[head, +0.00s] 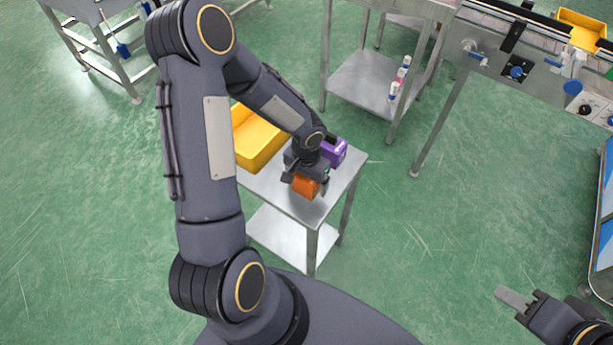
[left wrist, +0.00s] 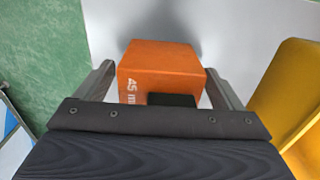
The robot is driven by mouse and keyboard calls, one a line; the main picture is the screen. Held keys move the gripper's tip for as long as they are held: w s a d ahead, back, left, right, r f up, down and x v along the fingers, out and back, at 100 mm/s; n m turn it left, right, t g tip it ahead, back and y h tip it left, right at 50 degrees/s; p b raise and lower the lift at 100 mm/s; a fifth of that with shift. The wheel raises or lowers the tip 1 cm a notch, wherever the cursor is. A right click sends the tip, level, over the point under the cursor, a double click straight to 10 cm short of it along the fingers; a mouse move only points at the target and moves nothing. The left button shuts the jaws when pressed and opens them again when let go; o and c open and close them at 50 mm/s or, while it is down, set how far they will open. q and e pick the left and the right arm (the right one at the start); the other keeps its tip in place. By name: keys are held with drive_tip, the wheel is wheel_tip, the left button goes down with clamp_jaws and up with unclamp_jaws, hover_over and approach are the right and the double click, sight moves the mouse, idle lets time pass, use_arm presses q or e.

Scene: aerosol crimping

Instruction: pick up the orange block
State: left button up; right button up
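The orange block (head: 305,187) is at the front part of the small metal table's top. In the left wrist view the orange block (left wrist: 158,67) lies between my two fingers, with white lettering on its front face and a dark patch at its lower edge. My left gripper (head: 308,183) points down at it, one finger on each side. In the left wrist view my left gripper (left wrist: 161,72) looks open, with narrow gaps beside the block; contact at the tips is unclear. My right gripper (head: 512,298) is far off at lower right, empty, its opening unclear.
A purple block (head: 334,152) stands close behind my left gripper on the small table (head: 267,182). A yellow bin (head: 257,140) is on the same table to the left and also shows in the left wrist view (left wrist: 292,100). A conveyor bench (head: 520,60) stands at upper right.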

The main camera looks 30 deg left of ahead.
use_arm(q)
drive_tip(key=c, duration=1.2)
drive_tip(key=shift+r+p, duration=3.2)
drive_tip(key=shift+r, duration=1.6)
